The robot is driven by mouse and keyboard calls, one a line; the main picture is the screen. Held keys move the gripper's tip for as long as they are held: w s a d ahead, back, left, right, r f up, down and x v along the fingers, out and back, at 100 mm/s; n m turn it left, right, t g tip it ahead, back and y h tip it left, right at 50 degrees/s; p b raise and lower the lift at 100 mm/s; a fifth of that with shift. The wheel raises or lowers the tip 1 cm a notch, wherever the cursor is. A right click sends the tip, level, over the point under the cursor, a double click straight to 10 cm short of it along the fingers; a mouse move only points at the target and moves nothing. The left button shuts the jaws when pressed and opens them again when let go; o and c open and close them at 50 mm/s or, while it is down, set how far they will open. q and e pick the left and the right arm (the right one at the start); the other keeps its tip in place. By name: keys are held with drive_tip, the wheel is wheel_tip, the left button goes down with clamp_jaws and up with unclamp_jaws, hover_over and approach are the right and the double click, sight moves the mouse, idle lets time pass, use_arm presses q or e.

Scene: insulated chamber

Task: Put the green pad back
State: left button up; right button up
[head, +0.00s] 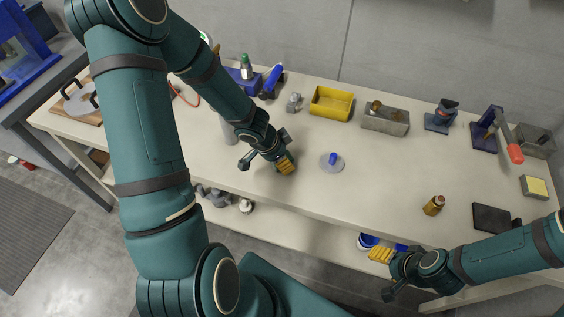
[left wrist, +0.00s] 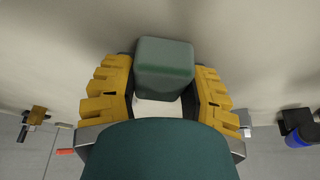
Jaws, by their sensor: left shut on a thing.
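The green pad (left wrist: 165,68) is a small green block with rounded edges in the left wrist view. It sits between the yellow fingers of my left gripper (left wrist: 158,92), which is shut on it. A pale patch shows just below the pad. In the head view my left gripper (head: 285,166) is over the middle of the table, left of a round grey disc; the pad is mostly hidden there. My right gripper (head: 380,255) is by the table's front edge at the lower right, with no thing seen in it; its finger gap is unclear.
The grey disc with a blue knob (head: 333,158) lies near my left gripper. A yellow bin (head: 331,103) and a metal tray (head: 386,122) stand at the back. A brown bottle (head: 434,205), a black slab (head: 491,218) and a yellow-topped block (head: 534,187) are at right. The middle right is clear.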

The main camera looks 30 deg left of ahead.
use_arm(q)
drive_tip(key=shift+r, duration=0.1)
drive_tip(key=shift+f, duration=0.2)
drive_tip(key=o, duration=1)
drive_tip(key=shift+r, duration=0.1)
drive_tip(key=shift+r, duration=0.25)
drive_tip(key=shift+p+v, duration=5.1)
drive_tip(key=shift+v, duration=0.75)
